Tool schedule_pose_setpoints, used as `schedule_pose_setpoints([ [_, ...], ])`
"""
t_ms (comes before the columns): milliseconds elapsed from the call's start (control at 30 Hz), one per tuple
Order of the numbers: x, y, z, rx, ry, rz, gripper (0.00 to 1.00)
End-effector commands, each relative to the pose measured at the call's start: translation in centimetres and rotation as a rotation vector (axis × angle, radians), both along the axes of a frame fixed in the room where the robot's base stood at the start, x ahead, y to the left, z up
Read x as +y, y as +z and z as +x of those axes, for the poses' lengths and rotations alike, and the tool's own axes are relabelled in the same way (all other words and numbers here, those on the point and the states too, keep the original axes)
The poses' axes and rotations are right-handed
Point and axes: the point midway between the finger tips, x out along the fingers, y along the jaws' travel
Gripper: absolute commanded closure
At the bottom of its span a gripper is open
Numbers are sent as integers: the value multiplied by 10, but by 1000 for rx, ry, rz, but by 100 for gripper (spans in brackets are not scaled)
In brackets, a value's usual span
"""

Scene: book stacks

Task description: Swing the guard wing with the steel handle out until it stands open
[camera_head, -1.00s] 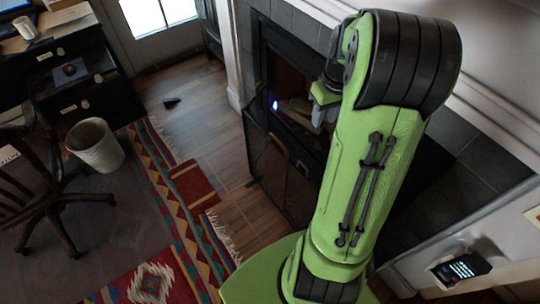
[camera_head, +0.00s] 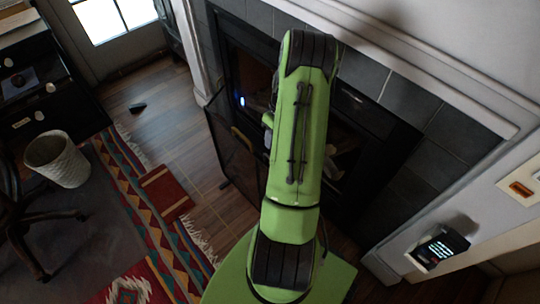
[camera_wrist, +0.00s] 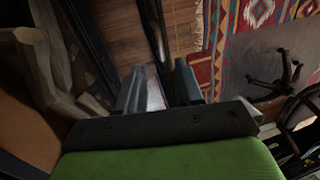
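The dark fireguard stands before the fireplace. In the head view, its left mesh wing (camera_head: 232,160) shows, angled out from the hearth, with a brass-coloured handle (camera_head: 243,139) near its top. My arm hides the part of the guard to the right of it, and no steel handle can be made out there. In the wrist view, my gripper (camera_wrist: 160,88) has its two grey fingers apart. A thin dark upright edge (camera_wrist: 152,28), probably of a guard wing, runs down to the gap between them. A pale metallic patch shows in the gap; I cannot tell whether it is the steel handle.
Logs (camera_wrist: 62,60) lie in the firebox beside my gripper. Wood floor (camera_head: 182,125) and a patterned rug (camera_head: 160,195) lie in front of the guard. A waste bin (camera_head: 57,160) stands at the left. A small dark device (camera_head: 440,248) is on the right wall.

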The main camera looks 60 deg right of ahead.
Motion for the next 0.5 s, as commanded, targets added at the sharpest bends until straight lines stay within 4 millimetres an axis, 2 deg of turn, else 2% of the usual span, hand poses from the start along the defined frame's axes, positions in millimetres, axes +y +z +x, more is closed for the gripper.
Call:
schedule_pose_setpoints([
  [33,3,-17,0,2,1,4,64],
  [200,11,-54,2,2,-1,2,64],
  [333,14,-70,3,0,0,1,64],
  [500,14,-74,3,0,-1,-1,64],
])
